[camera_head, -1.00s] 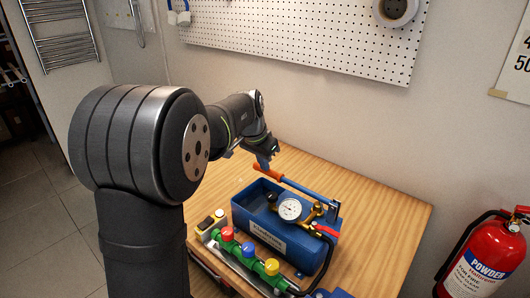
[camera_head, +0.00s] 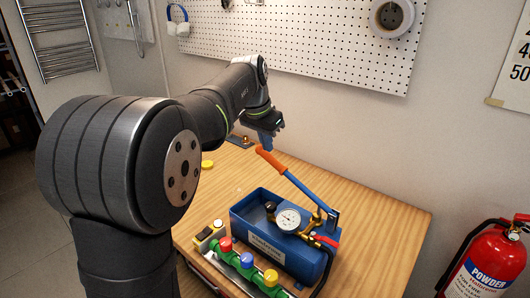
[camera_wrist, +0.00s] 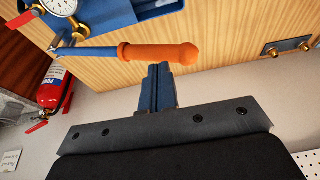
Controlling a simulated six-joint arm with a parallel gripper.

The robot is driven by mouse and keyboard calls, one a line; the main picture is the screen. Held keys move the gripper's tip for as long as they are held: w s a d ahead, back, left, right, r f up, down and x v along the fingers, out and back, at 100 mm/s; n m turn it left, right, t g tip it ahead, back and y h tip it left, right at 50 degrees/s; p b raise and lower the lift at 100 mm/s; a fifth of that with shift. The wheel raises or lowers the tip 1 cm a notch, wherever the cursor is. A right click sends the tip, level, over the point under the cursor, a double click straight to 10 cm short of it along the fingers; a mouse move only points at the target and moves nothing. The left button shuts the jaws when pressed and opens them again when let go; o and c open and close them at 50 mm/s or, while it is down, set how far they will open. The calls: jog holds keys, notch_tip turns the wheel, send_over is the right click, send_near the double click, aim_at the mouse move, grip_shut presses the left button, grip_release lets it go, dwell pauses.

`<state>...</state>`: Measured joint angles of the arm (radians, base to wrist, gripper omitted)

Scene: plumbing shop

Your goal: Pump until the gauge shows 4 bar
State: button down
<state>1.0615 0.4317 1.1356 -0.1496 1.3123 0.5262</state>
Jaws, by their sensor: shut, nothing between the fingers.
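The blue test pump (camera_head: 265,243) stands on the wooden bench with an open trough. Its lever (camera_head: 305,190) slants up to the left, ending in an orange handle (camera_head: 271,159). The round white gauge (camera_head: 288,220) faces me; its needle is too small to read. In the wrist view the gauge (camera_wrist: 58,5) is cut by the top edge. My gripper (camera_head: 266,143) is shut and empty, just above the handle end. In the wrist view, the shut blue fingertips (camera_wrist: 158,68) meet the edge of the orange handle (camera_wrist: 158,53); I cannot tell whether they touch.
A manifold with red, blue and yellow caps (camera_head: 247,262) lies before the pump. A yellow disc (camera_head: 207,164) lies farther back. A red extinguisher (camera_head: 487,262) is at right. The bench right of the pump is clear.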

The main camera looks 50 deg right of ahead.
jog(key=shift+f, duration=0.15)
dwell(2.0)
notch_tip(320, 180, down, 12)
jog(key=w, duration=0.2)
notch_tip(320, 180, up, 12)
jog(key=s, duration=0.2)
dwell(0.7)
dwell(2.9)
jog(key=shift+r, duration=2.6)
